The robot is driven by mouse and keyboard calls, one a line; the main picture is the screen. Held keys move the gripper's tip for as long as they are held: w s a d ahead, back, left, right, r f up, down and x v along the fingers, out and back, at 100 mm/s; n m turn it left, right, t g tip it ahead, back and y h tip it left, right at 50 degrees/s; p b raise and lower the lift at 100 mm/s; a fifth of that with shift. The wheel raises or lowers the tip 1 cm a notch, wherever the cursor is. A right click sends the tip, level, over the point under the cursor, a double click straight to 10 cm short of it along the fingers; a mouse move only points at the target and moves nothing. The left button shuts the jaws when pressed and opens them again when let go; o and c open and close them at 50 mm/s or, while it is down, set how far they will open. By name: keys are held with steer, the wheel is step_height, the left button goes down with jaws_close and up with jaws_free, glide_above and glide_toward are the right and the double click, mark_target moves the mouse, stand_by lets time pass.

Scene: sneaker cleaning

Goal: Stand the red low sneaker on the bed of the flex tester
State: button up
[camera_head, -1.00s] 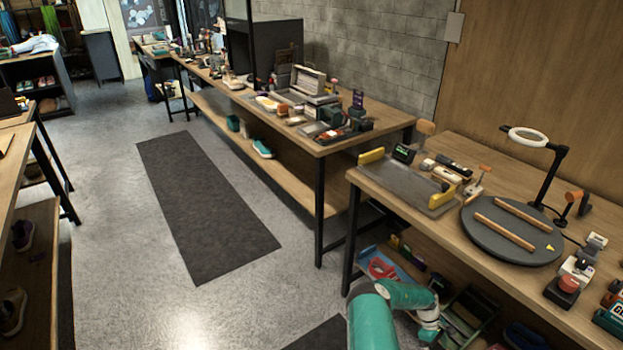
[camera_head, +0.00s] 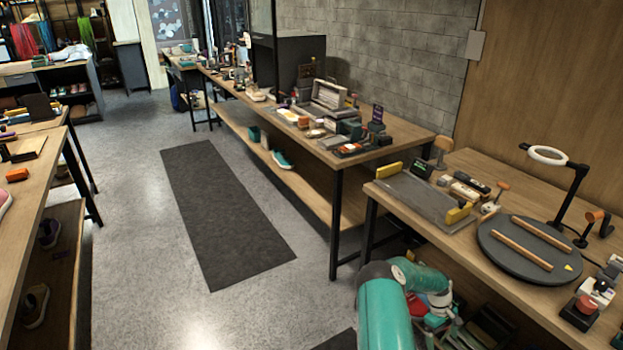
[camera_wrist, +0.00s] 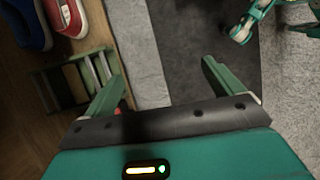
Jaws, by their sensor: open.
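A red shoe with a white sole (camera_wrist: 66,16), which looks like the red low sneaker, lies at the top left of the wrist view, cut by the frame edge. In the head view only a red patch (camera_head: 416,306) shows behind my arm, on the low shelf under the right bench. My gripper (camera_wrist: 160,85) is open and empty, its fingers wide apart, with the shoe beyond its left finger. A grey bed with yellow end blocks (camera_head: 424,196), which I take to be the flex tester, stands on the right bench. Its bed is bare.
A blue shoe (camera_wrist: 27,22) lies beside the red one. A green slotted rack (camera_wrist: 68,84) is near my left finger. A round turntable (camera_head: 520,258) with two wooden bars and a ring lamp (camera_head: 548,155) stand right of the tester. The floor mat (camera_head: 225,215) is clear.

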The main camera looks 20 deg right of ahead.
steer(key=w+a+r+m+t, duration=0.15)
steer(key=w+a+r, duration=0.35)
steer(key=r, duration=0.5)
steer(key=w+a+r+m+t, duration=0.15)
steer(key=w+a+r, duration=0.3)
steer(key=r, duration=0.55)
steer(key=w+a+r+t+y, duration=0.1)
steer(key=w+a+r+t, duration=0.15)
steer(key=a+r, duration=1.25)
steer(key=s+a+r+t, duration=0.2)
steer(key=s+a+r, duration=0.7)
steer(key=a, duration=0.2)
steer(key=s+a+r+n+t, duration=0.1)
steer(key=s+a+r+t, duration=0.1)
steer(key=s+a+r, duration=0.7)
steer(key=s+a, duration=0.1)
steer(key=a, duration=0.2)
steer(key=shift+s+n+t+h, duration=0.3)
steer(key=shift+t, duration=0.05)
steer(key=shift+s+a, duration=0.25)
steer(key=shift+c, duration=0.6)
steer(key=shift+s, duration=0.15)
steer(key=c, duration=1.8)
steer(key=shift+d, duration=0.1)
jaws_close()
